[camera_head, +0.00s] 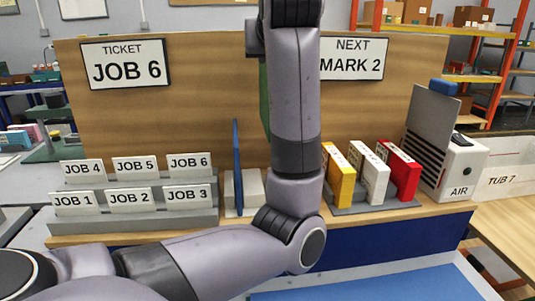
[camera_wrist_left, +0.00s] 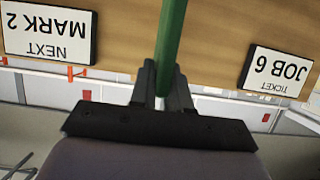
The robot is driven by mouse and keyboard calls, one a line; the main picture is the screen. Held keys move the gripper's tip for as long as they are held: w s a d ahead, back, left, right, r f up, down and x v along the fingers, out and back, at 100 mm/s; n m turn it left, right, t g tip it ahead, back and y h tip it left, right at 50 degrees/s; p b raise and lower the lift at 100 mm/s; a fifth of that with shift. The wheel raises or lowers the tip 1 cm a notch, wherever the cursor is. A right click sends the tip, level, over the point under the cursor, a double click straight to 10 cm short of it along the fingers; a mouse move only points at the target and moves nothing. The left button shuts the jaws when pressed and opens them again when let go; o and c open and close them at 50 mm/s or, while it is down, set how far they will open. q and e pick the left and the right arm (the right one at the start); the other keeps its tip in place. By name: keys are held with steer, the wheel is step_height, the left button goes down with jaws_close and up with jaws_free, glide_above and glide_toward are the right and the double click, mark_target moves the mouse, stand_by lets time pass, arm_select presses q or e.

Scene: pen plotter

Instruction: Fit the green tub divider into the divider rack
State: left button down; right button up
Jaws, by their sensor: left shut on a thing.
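The green tub divider (camera_wrist_left: 171,35) is a thin upright-looking panel in the left wrist view, held edge-on between the two dark fingers of my left gripper (camera_wrist_left: 163,82). A strip of the divider (camera_head: 264,98) also shows in the head view, just left of my raised arm link, in front of the wooden back board. My left gripper is shut on it; in the head view my own arm hides the gripper. The divider rack (camera_head: 249,191) appears as a pale block low at centre, with a blue divider (camera_head: 237,165) standing in it. My arm covers the rack's right side.
Job card steps (camera_head: 135,205) stand left of the rack. Yellow (camera_head: 340,176), white (camera_head: 370,174) and red (camera_head: 399,172) boxes stand to the right, beside a grey AIR unit (camera_head: 462,165). The back board (camera_head: 210,110) carries signs reading JOB 6 and MARK 2.

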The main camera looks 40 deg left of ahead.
arm_select(q)
step_height(320, 180, down, 18)
steer(key=shift+r+b, duration=0.2)
steer(key=shift+b, duration=0.4)
steer(key=c, duration=1.5)
jaws_free()
steer(key=shift+f, duration=0.15)
steer(key=o, duration=0.4)
